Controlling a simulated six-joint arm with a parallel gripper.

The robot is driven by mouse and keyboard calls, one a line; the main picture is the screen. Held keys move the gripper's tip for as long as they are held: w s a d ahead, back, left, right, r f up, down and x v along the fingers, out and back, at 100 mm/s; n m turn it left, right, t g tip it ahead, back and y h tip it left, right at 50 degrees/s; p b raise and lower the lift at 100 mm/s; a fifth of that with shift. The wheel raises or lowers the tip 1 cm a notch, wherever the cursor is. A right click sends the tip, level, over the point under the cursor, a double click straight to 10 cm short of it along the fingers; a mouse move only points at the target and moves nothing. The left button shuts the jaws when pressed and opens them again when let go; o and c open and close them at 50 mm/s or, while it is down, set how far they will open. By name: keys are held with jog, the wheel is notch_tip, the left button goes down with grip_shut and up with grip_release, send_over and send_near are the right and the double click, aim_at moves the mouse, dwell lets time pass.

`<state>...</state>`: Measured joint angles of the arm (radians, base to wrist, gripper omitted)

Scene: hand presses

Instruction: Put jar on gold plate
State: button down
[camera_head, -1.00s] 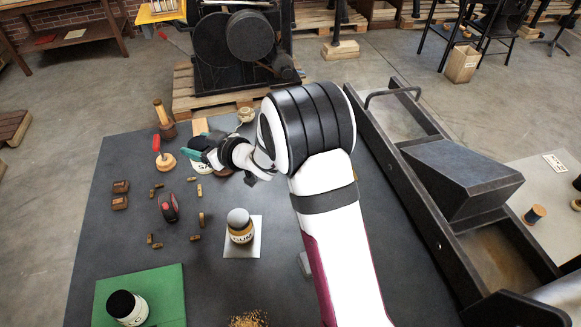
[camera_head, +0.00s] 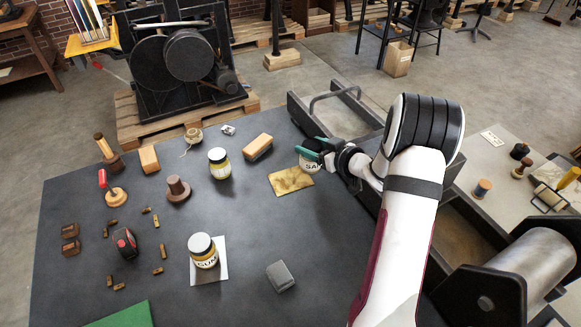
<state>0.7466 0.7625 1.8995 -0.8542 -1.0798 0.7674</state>
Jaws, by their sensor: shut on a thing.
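My gripper (camera_head: 316,150) has green fingers and is shut on a jar (camera_head: 308,165) with a pale label reading "SA". The fingers and arm cover the jar's top and right side. The gold plate (camera_head: 288,181) is a thin, mottled square lying on the dark table. The held jar is at the plate's far right edge in the picture. I cannot tell whether it touches the plate or hangs above it.
A "GUM" jar (camera_head: 203,252) stands on a white plate (camera_head: 222,268). A grey block (camera_head: 280,276) is nearer. Table around the gold plate's front is clear.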

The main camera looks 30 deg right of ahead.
jog(key=w+a+f, duration=0.1)
jog(key=f, duration=0.1)
jog(key=w+a+f, duration=0.1)
jog(key=w+f, duration=0.1)
jog(key=f, duration=0.1)
jog(key=w+a+f, duration=0.1)
jog(key=a+f, duration=0.1)
jog(key=shift+w+f, duration=0.3)
jog(key=shift+w, duration=0.05)
jog(key=shift+f, duration=0.1)
jog(key=shift+c, duration=0.5)
grip_release()
